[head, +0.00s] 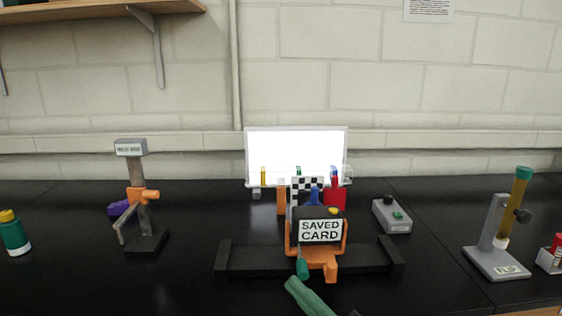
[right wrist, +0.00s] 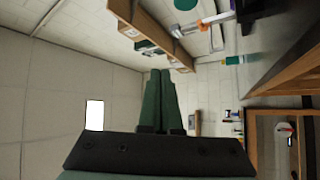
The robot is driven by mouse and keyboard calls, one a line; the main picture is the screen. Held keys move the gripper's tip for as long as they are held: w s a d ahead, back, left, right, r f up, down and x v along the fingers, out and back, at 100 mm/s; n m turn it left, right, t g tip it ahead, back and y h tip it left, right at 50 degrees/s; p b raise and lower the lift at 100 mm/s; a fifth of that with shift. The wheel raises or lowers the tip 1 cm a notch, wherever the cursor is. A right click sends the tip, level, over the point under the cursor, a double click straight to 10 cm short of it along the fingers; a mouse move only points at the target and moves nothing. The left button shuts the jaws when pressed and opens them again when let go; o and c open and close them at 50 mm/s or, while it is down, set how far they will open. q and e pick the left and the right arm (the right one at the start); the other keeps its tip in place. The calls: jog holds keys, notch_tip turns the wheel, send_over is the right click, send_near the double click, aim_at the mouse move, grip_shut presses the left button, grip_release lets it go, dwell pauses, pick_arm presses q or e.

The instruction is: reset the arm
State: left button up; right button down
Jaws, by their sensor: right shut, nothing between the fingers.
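My right gripper (head: 295,284) shows at the bottom centre of the head view, as green fingers reaching in from the lower edge. In the right wrist view its two green fingers (right wrist: 160,75) lie together, shut, with nothing between them. That view is turned on its side and looks out over the room, and no object is close to the fingertips. Contact cannot be told. My left gripper is not in view.
A grey stand with an orange clamp (head: 140,196) is at left, near a green bottle (head: 14,235). A grey box (head: 391,215) and a grey stand with a tube (head: 494,250) are at right. A white panel (head: 297,150) stands behind.

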jog(key=s+d+f+m+h+p, duration=0.1)
jog(key=s+d+f+m+h, duration=0.15)
jog(key=f+m+h, duration=0.35)
jog(key=s+d+f+m+h, duration=0.15)
jog(key=d+f+m, duration=0.25)
jog(key=f, duration=0.4)
jog(key=s+d+f+m+h+p, duration=0.1)
jog(key=s+d+f+m+h, duration=0.15)
jog(key=f+m+h, duration=0.3)
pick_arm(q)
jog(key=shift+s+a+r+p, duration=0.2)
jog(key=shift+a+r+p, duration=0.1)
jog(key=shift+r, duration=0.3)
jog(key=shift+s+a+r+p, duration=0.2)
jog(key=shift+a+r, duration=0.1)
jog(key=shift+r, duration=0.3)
pick_arm(e)
jog(key=s+d+f+m+g+h, duration=0.1)
jog(key=s+d+f+m+g, duration=0.1)
jog(key=s+f, duration=0.4)
jog(key=s+d+f+m+g, duration=0.2)
jog(key=s+f+m+g, duration=0.1)
jog(key=s+f, duration=0.4)
jog(key=shift+d+g+h, duration=0.25)
jog(key=shift+g+h, duration=0.15)
jog(key=shift+g, duration=0.1)
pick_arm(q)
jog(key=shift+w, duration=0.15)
pick_arm(e)
jog(key=shift+f, duration=0.1)
